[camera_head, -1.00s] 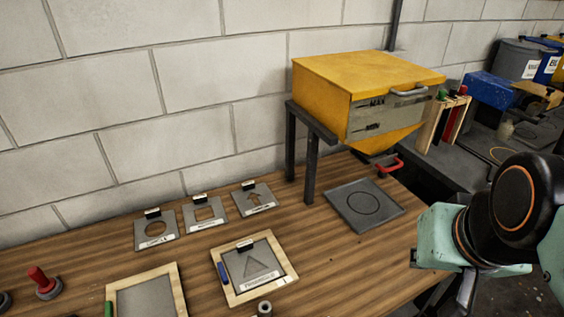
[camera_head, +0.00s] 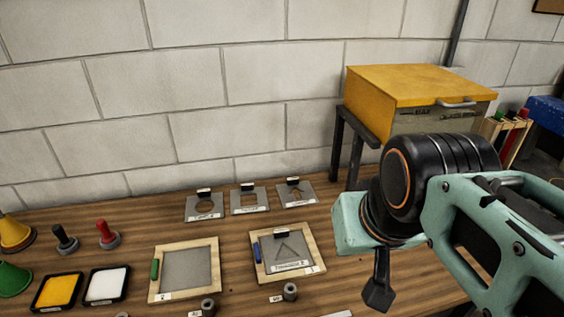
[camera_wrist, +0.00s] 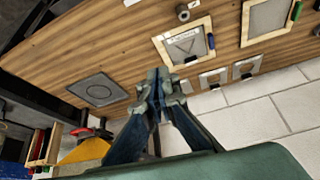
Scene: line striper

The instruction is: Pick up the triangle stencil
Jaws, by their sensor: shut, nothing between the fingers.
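The triangle stencil (camera_head: 289,258) is a grey plate with a triangular cutout, a small grip block and a label. It lies in a pale wooden frame (camera_head: 318,262) on the wooden table. My gripper (camera_head: 379,297) hangs to the right of that frame, apart from it. In the wrist view the triangle stencil (camera_wrist: 195,46) shows in its frame above and to the right of my gripper (camera_wrist: 158,80), whose fingers are together with nothing between them.
Three grey stencils (camera_head: 249,201) lie near the wall. A second wooden frame (camera_head: 159,268) holds a bare grey plate. A small dark cylinder (camera_head: 290,292) stands near the triangle frame. A yellow bin (camera_head: 400,85) stands on a dark stand at the right.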

